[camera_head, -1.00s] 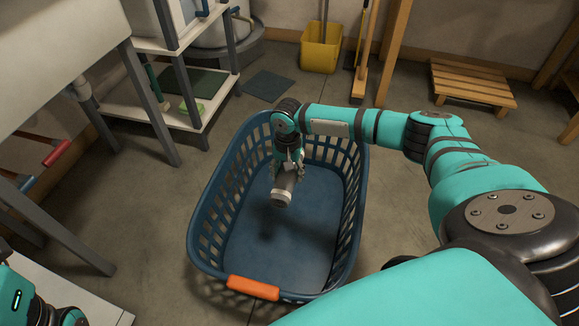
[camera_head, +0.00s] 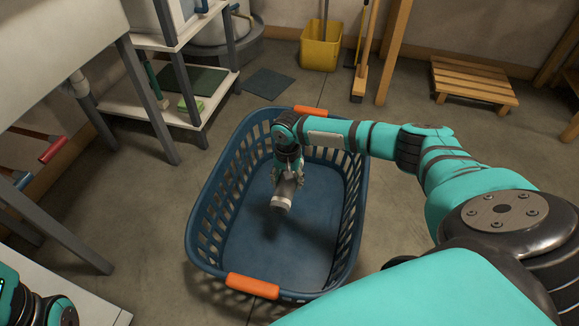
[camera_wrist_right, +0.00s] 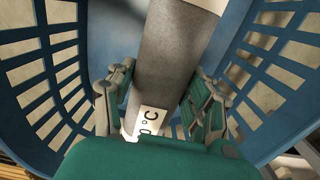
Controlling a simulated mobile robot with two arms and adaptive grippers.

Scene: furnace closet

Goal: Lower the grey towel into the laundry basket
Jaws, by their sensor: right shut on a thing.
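The blue laundry basket (camera_head: 204,205) has slatted walls and orange handles. The towel appears above the basket floor, with a dark shadow below it. My left gripper is not in view; only part of the left arm shows at bottom left.
A grey shelf unit (camera_head: 186,60) and a table (camera_head: 60,60) stand to the left. A yellow bucket (camera_head: 320,47) and a broom (camera_head: 362,50) are at the back. A wooden pallet (camera_head: 472,82) lies at the back right. Bare floor surrounds the basket.

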